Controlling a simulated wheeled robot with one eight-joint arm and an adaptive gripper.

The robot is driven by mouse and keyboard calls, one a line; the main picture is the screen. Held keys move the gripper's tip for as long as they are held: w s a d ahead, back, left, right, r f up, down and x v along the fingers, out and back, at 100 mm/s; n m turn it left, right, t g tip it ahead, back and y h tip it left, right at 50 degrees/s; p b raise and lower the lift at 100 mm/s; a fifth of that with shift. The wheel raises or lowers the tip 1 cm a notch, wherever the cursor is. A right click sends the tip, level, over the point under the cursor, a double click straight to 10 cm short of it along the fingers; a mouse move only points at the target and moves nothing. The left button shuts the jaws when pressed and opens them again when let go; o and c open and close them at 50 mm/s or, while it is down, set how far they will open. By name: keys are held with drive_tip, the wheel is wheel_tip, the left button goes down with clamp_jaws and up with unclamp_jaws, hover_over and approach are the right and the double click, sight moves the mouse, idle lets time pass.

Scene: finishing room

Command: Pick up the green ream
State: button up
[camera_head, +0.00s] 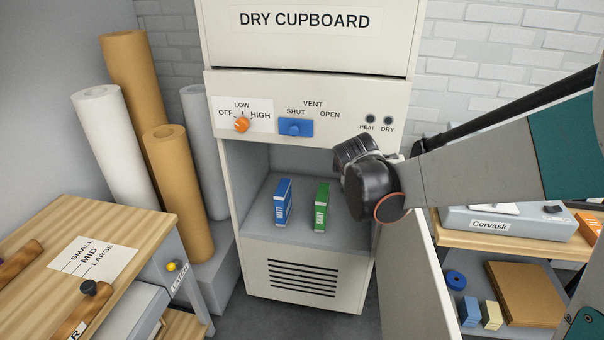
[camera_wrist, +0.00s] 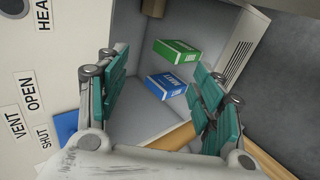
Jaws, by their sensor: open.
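The green ream (camera_head: 321,207) stands upright on the shelf of the dry cupboard's open bay, right of the blue ream (camera_head: 283,202). In the wrist view the green ream (camera_wrist: 177,52) shows beyond the blue ream (camera_wrist: 165,86). My gripper (camera_wrist: 160,72) is open and empty, with its two teal-padded fingers spread wide. Both reams show between the fingers, farther off and apart from them. In the head view my dark wrist is at the bay's upper right, and the fingers cannot be made out.
The dry cupboard (camera_head: 305,115) has an orange knob (camera_head: 242,125) and a blue vent slider (camera_head: 296,127) above the bay. Its door (camera_head: 415,265) stands open at the right. Paper rolls (camera_head: 180,190) and a wooden table (camera_head: 120,225) are left. Shelves with a Corvask machine (camera_head: 500,222) are right.

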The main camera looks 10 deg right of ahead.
sight(321, 204)
drive_tip(key=w+a+f+n+t+h+p, duration=0.1)
drive_tip(key=w+a+f+n+t, duration=0.15)
drive_tip(key=w+f+n, duration=0.9)
drive_tip(key=w+a+f+n+p, duration=0.1)
drive_tip(key=w+f+n, duration=0.2)
drive_tip(key=f, duration=0.6)
drive_tip(key=w+a+f+n, duration=0.2)
drive_tip(key=w+f+n, duration=0.15)
drive_tip(key=f, duration=0.45)
drive_tip(key=shift+t, duration=0.45)
drive_tip(key=x, duration=0.2)
drive_tip(key=b+x, duration=0.1)
drive_tip(key=x, duration=0.4)
drive_tip(key=shift+w+d+b, duration=0.15)
drive_tip(key=shift+d+b, duration=0.2)
drive_tip(key=shift+b, duration=0.05)
drive_tip(key=shift+b+x, duration=1.45)
drive_tip(key=shift+x, duration=1.6)
drive_tip(key=shift+w+r, duration=0.15)
drive_tip(key=shift+r, duration=0.1)
clamp_jaws()
